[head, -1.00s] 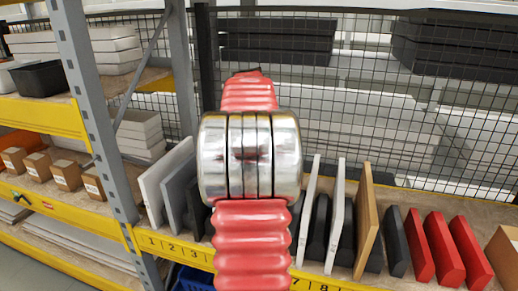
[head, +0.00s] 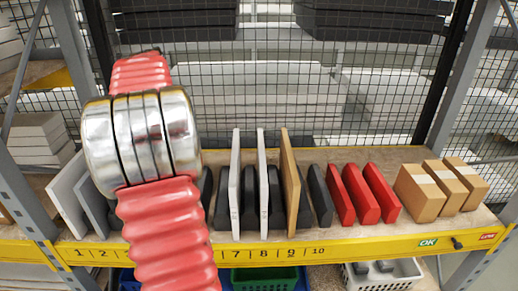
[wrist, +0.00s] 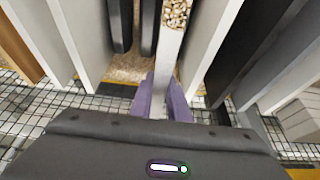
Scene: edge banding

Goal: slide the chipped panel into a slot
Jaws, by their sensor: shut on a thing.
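My gripper (wrist: 161,104) shows in the wrist view with its two purple fingers shut on a pale upright panel. The chipped panel (wrist: 167,62) has a rough, speckled patch of bare core at its end, at the top of the view. A white panel (wrist: 212,42) stands close to its right, and black dividers (wrist: 120,22) stand to its left. I cannot tell whether the held panel is in a slot or above one. In the head view my red arm hides the gripper, the held panel and the slots around 3 to 5. The numbered yellow rail (head: 345,247) fronts the slots.
Two white panels (head: 235,180) and a wooden panel (head: 290,180) stand right of my arm. Red wedges (head: 361,193) and cardboard boxes (head: 419,192) stand farther right. Wire mesh (head: 375,95) closes the back. A green crate (head: 265,279) and a white crate (head: 383,284) sit below.

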